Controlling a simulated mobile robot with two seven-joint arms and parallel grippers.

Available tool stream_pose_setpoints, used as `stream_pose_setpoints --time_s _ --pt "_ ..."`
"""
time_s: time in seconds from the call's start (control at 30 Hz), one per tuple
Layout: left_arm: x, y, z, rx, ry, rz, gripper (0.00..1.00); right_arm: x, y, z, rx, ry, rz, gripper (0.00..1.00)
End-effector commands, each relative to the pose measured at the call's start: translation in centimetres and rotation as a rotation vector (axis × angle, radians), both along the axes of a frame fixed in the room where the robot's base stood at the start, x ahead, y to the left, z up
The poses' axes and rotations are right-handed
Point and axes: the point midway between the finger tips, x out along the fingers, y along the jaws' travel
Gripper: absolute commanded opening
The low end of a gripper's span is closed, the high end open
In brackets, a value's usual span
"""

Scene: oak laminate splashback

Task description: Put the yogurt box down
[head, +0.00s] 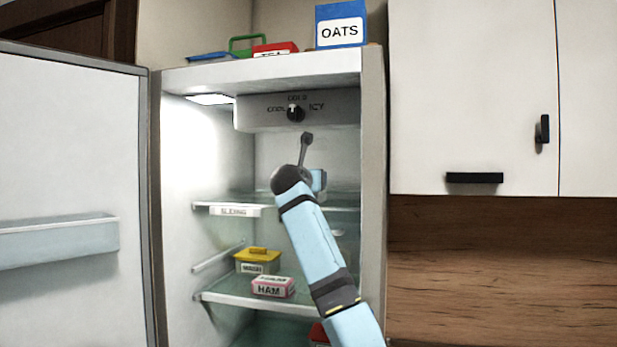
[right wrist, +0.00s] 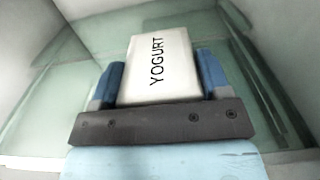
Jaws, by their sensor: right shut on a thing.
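The yogurt box (right wrist: 157,62) is a white box with black YOGURT lettering. It sits between the two blue fingers of my right gripper (right wrist: 159,80), which is shut on it, in the right wrist view. In the head view my right arm reaches into the open fridge at the height of the upper glass shelf (head: 278,197). My left gripper is not in view.
A yellow-lidded box (head: 257,262) and a HAM pack (head: 272,287) stand on the shelf below. The fridge door (head: 75,170) is open at left. An OATS box (head: 341,30) and a red box (head: 275,48) stand on top. The upper shelf's left part looks clear.

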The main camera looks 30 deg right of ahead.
Motion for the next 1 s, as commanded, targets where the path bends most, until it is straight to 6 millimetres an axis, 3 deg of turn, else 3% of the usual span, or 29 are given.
stream_pose_setpoints --time_s 0.37,0.4,0.5,0.83,1.0 --pt "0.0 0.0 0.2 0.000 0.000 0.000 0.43 -0.1 0.1 -0.3 -0.002 -0.001 0.000 0.30" --pt "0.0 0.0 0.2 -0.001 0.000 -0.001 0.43 -0.1 0.1 -0.5 -0.001 0.001 0.000 0.75" --pt "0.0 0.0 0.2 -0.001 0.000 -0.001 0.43 0.0 0.1 -0.5 -0.001 0.001 0.000 0.96" --pt "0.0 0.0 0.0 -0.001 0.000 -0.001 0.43 -0.1 0.1 -0.1 0.000 -0.001 0.001 0.96" --pt "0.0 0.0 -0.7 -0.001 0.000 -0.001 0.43 -1.6 2.0 -0.4 -0.002 -0.001 0.002 0.96"
